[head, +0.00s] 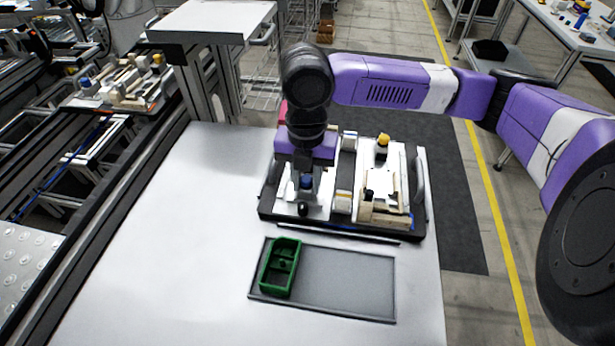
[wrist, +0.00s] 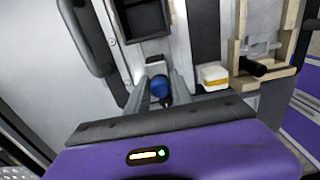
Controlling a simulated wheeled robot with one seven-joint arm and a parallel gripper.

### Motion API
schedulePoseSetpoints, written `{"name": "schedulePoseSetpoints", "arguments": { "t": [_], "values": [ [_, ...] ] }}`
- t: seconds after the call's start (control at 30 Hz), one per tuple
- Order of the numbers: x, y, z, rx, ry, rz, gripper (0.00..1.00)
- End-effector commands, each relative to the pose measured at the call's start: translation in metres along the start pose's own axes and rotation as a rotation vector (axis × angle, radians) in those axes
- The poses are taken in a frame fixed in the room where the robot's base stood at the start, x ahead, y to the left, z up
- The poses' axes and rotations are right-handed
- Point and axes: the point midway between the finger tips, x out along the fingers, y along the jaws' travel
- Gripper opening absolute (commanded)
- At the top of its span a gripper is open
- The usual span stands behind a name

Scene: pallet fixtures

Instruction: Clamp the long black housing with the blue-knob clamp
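The pallet (head: 340,222) lies on the white table, and my gripper (head: 304,188) reaches down over its left fixture. The clamp's blue knob (wrist: 159,86) stands between my two fingers (wrist: 158,88) in the wrist view. The fingers look apart on either side of it; whether they touch it is unclear. A black housing (wrist: 140,18) with a recessed top lies on the light plate beyond the knob, cut off by the frame's upper edge. My arm hides most of that fixture in the head view.
The right fixture (head: 383,185) has a yellow knob (head: 383,140) and wooden blocks. A white-and-yellow block (wrist: 214,76) sits right of my fingers. A dark handle (head: 420,175) edges the pallet. A green bin (head: 282,268) stands in a grey tray (head: 345,285). The table's left is clear.

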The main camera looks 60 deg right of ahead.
Motion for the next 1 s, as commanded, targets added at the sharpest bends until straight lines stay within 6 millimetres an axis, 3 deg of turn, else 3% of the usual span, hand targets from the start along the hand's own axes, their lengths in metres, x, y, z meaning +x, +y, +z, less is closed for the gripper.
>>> {"name": "schedulePoseSetpoints", "arguments": {
  "t": [0.37, 1.0],
  "values": [
    [0.0, 0.0, 0.001, 0.0, 0.0, 0.0, 0.0],
    [0.0, 0.0, 0.021, 0.002, -0.002, 0.001, 0.0]
  ]
}}
